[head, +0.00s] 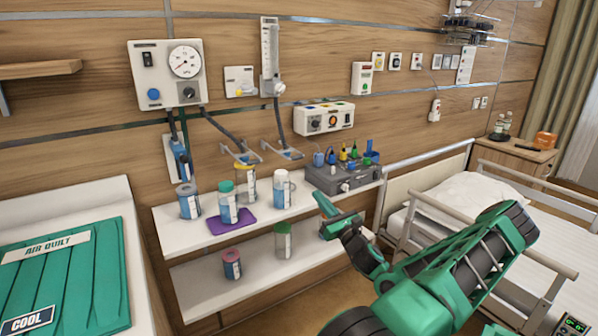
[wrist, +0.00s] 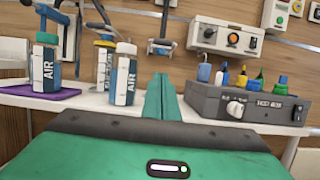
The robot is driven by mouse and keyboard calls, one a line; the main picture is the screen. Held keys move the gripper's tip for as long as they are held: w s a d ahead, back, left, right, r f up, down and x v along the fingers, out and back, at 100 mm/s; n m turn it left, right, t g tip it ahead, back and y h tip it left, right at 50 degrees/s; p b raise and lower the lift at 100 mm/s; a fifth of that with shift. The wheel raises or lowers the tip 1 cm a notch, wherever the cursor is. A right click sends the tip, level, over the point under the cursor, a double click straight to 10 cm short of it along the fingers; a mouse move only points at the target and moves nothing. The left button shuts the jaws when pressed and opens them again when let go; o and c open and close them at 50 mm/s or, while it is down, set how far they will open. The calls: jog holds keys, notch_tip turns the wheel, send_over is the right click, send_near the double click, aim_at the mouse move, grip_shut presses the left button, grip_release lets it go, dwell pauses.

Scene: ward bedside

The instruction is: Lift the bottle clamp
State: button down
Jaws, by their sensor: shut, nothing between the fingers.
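Several blue clamp-like brackets hang on the wall above the shelf: a left one (head: 180,160), a middle one (head: 244,155) and a right one (head: 288,152). One such bracket (wrist: 160,46) also shows in the wrist view, above and beyond my fingertips. I cannot tell which is the bottle clamp. My green gripper (head: 325,208) is shut and empty, near the front edge of the upper shelf (head: 264,220) and apart from the brackets. In the wrist view its fingers (wrist: 164,98) are together, to the right of a white-and-blue AIR bottle (wrist: 124,76).
Several bottles stand on the upper shelf, one (head: 228,203) on a purple mat (head: 232,226). A grey box (head: 342,178) with coloured bottles sits at the shelf's right end. A red-topped jar (head: 232,264) stands below. A railed bed (head: 480,195) is at right.

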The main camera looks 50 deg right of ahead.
jog(key=x, duration=1)
jog(key=shift+a, duration=0.15)
jog(key=r, duration=0.1)
jog(key=w+r, duration=0.2)
jog(key=shift+d+r, duration=0.3)
jog(key=shift+a+r, duration=0.15)
jog(key=shift+r, duration=0.05)
